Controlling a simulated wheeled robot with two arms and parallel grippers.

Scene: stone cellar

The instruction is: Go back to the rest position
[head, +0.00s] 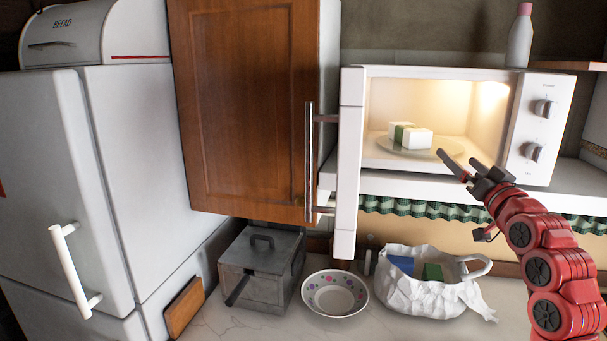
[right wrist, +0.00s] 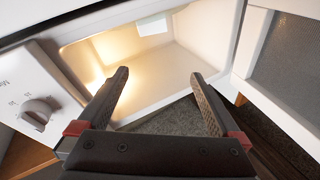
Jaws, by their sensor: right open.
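My right gripper (head: 456,166) is raised at the right of the head view, in front of the open microwave (head: 543,130). In the right wrist view its two fingers (right wrist: 160,95) are spread apart with nothing between them. The lit microwave cavity (right wrist: 165,60) lies beyond the fingertips in that view. A white block with a green band (head: 409,136) rests on the glass plate (head: 385,146) inside the microwave, to the left of the fingertips and apart from them. My left gripper is not in view.
The microwave door (head: 347,165) stands open toward me. A white fridge (head: 70,160) and a wooden cabinet door (head: 245,100) are at left. On the counter are a metal box (head: 262,275), a patterned bowl (head: 335,304) and a crumpled white bag (head: 410,295). A bottle (head: 520,38) stands on the microwave.

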